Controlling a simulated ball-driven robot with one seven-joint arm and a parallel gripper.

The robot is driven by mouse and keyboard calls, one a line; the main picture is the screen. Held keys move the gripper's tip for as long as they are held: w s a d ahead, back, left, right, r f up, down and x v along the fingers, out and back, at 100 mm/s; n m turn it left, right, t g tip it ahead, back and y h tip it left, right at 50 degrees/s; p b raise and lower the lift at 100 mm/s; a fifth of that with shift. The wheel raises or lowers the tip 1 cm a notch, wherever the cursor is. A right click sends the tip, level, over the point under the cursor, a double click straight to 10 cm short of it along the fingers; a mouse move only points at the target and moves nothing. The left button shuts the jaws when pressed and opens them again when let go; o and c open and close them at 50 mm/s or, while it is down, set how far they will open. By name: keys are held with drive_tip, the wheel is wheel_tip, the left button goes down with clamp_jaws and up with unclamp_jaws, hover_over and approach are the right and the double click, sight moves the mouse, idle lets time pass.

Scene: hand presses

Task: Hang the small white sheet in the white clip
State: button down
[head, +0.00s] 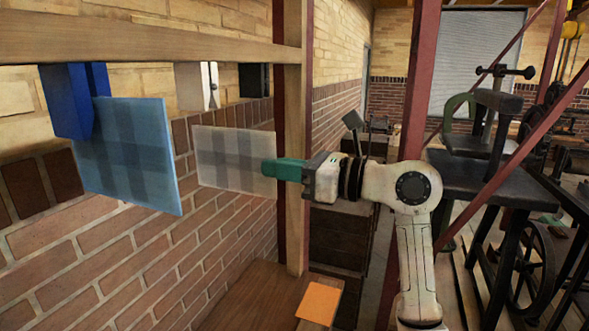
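The small white sheet (233,158) has a faint grey check and is held up level in the air at centre left. My gripper (278,172), with green fingers, is at the sheet's right edge and is shut on it. The white clip (197,87) hangs from the wooden rail, above and a little left of the sheet. A gap shows between the clip's lower end and the sheet's top edge. How far apart they are in depth I cannot tell.
A blue clip (73,101) on the wooden rail (140,40) holds a blue checked sheet (125,152) at left. A black clip (254,80) hangs right of the white one. A wooden post (296,170) stands by my gripper. An orange sheet (319,303) lies on a wooden surface below.

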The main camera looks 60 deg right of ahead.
sight(271, 144)
drive_tip(key=shift+w+a+r, duration=0.15)
drive_tip(key=shift+w, duration=0.65)
drive_tip(key=shift+s+r+p, duration=0.1)
drive_tip(key=shift+r+p, duration=0.5)
drive_tip(key=shift+r, duration=0.7)
drive_tip(key=shift+r, duration=0.25)
drive_tip(key=shift+r, duration=0.3)
drive_tip(key=shift+r, duration=1)
drive_tip(key=shift+r, duration=0.4)
drive_tip(key=shift+r, duration=0.3)
